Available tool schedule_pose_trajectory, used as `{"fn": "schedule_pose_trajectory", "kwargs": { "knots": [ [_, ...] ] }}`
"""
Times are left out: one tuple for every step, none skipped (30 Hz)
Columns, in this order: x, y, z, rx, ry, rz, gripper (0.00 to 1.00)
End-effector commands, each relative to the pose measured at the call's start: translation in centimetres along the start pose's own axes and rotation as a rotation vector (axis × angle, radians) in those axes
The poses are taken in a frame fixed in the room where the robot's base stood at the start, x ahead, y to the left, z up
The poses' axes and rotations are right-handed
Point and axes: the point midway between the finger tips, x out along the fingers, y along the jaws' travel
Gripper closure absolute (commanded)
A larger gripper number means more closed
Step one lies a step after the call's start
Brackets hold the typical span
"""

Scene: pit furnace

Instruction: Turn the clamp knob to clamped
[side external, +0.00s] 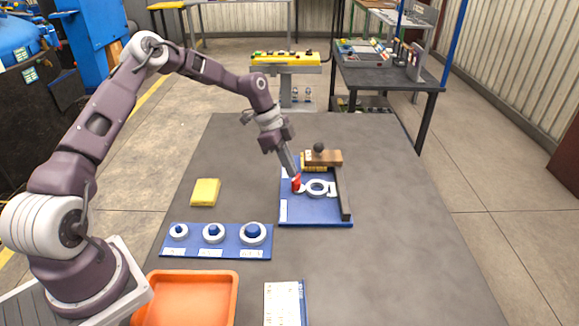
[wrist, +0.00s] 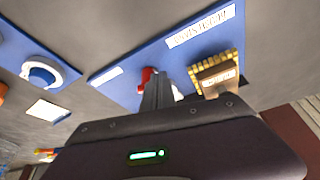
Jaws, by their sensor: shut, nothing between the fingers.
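A blue fixture board (side external: 300,215) lies on the grey table and carries a white ring (side external: 317,188), a dark rail (side external: 342,195) and a brown block with a dark round knob (side external: 319,148). A red part (side external: 296,184), which may be the clamp knob, stands at the left of the ring. My gripper (side external: 295,176) is shut and points down, its tips at the red part. In the wrist view, the closed fingers (wrist: 158,90) are beside the red part (wrist: 147,76) and partly cover it. I cannot tell whether they touch it.
A blue tray (side external: 215,254) with several ringed blue pegs is at the front left. A yellow block (side external: 205,192) lies behind it. An orange bin (side external: 190,275) and a white paper (side external: 283,304) are near the front. The table's right side is clear.

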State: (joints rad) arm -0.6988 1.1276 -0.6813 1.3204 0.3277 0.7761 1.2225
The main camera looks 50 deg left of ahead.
Motion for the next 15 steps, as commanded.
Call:
{"fn": "schedule_pose_trajectory", "kwargs": {
  "knots": [
    [0.0, 0.0, 0.0, 0.0, 0.0, 0.0, 1.0],
    [0.0, 0.0, -0.01, 0.0, 0.0, 0.0, 1.0],
    [0.0, 0.0, 0.0, 0.0, 0.0, 0.0, 1.0],
    [0.0, 0.0, 0.0, 0.0, 0.0, 0.0, 1.0],
    [0.0, 0.0, 0.0, 0.0, 0.0, 0.0, 1.0],
    [0.0, 0.0, 0.0, 0.0, 0.0, 0.0, 1.0],
    [0.0, 0.0, 0.0, 0.0, 0.0, 0.0, 1.0],
    [0.0, 0.0, 0.0, 0.0, 0.0, 0.0, 1.0],
    [0.01, 0.01, -0.02, 0.0, 0.0, 0.0, 1.0],
    [0.02, 0.02, -0.05, 0.0, 0.0, 0.0, 1.0],
    [0.05, 0.03, -0.11, 0.0, 0.0, 0.0, 1.0],
    [0.1, 0.06, -0.24, 0.0, 0.0, 0.0, 1.0],
    [0.15, 0.09, -0.38, 0.0, 0.0, 0.0, 1.0],
    [0.22, 0.13, -0.55, 0.001, 0.0, 0.001, 1.0],
    [0.33, 0.2, -0.8, 0.001, 0.001, 0.001, 1.0]
  ]
}}
